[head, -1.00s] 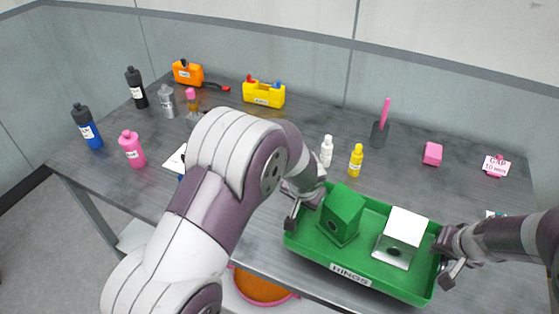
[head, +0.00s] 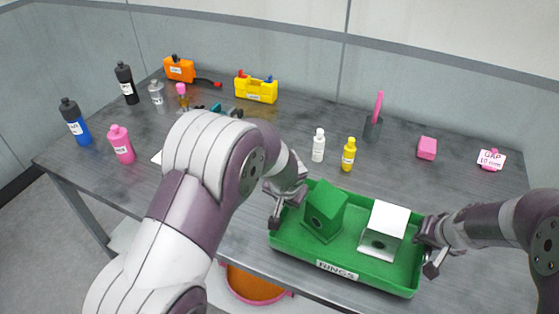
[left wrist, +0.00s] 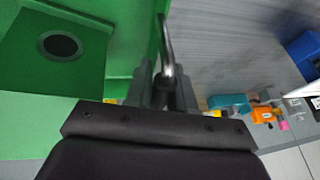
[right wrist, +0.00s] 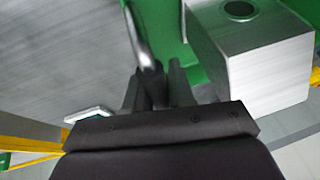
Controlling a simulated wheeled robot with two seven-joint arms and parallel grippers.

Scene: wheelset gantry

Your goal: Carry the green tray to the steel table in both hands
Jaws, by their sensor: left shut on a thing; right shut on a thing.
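The green tray (head: 340,272), labelled RINGS, is at the front of the grey steel table (head: 240,225); I cannot tell whether it touches the top. It holds a green block with a hole (head: 323,212) and a silver-white block with a hole (head: 383,231). My left gripper (head: 283,200) is shut on the tray's left end; the left wrist view shows a metal handle (left wrist: 167,45) between its fingers. My right gripper (head: 431,247) is shut on the right end, with a handle (right wrist: 140,40) between its fingers in the right wrist view.
A white bottle (head: 318,146) and a yellow bottle (head: 348,154) stand just behind the tray. A pink block (head: 427,148) and a GAP sign (head: 491,160) are at the back right. Several bottles and an orange bin (head: 255,285) below are at left.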

